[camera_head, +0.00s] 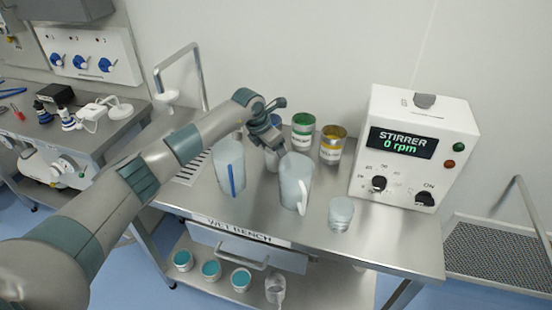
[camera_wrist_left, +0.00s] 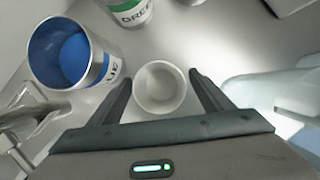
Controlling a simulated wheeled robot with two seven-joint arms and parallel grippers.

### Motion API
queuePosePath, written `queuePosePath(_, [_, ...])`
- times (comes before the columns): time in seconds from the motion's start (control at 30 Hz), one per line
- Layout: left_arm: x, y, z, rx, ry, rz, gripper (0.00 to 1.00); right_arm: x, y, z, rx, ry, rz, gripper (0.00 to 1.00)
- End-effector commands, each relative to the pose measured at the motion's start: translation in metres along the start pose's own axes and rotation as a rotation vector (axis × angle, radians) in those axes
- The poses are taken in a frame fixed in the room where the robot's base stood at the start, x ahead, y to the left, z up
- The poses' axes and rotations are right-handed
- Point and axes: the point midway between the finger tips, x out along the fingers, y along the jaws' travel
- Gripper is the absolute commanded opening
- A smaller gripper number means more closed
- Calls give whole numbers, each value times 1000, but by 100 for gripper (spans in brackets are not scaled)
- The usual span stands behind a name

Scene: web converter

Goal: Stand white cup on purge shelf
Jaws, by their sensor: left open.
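The white cup (camera_wrist_left: 160,87) is seen from above in the left wrist view, upright and empty on the bench top. It stands between the fingers of my left gripper (camera_wrist_left: 160,92), which is open with a gap on each side of the cup. In the head view my left gripper (camera_head: 279,150) points down at the back of the wet bench, and the cup is mostly hidden behind it and the pitchers. No label in view marks a purge shelf. My right gripper is not in view.
A blue can (camera_wrist_left: 72,55) and a green can (camera_head: 303,132) stand close to the cup; a yellow can (camera_head: 332,146) is beyond. Two pitchers (camera_head: 230,170) (camera_head: 294,183) and a clear beaker (camera_head: 341,214) stand in front. The stirrer box (camera_head: 412,150) is at right, beside a mesh shelf (camera_head: 500,258).

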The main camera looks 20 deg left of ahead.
Motion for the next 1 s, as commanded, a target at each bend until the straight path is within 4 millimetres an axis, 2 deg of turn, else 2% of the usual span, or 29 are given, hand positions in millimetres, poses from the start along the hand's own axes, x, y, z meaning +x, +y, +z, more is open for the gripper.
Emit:
queuePosePath(0.33, [0, 0, 0, 0, 0, 0, 73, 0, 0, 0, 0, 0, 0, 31])
queuePosePath(0.37, [0, 0, 0, 0, 0, 0, 68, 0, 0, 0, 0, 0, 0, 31])
queuePosePath(0.5, [0, 0, 0, 0, 0, 0, 35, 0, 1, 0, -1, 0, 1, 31])
queuePosePath(0.53, [0, 0, 0, 0, 0, 0, 29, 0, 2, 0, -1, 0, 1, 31])
queuePosePath(0.6, [0, 0, 0, 0, -1, 0, 26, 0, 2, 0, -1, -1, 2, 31])
queuePosePath(1.0, [-6, 1, 4, 1, -3, 2, 25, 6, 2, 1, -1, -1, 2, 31])
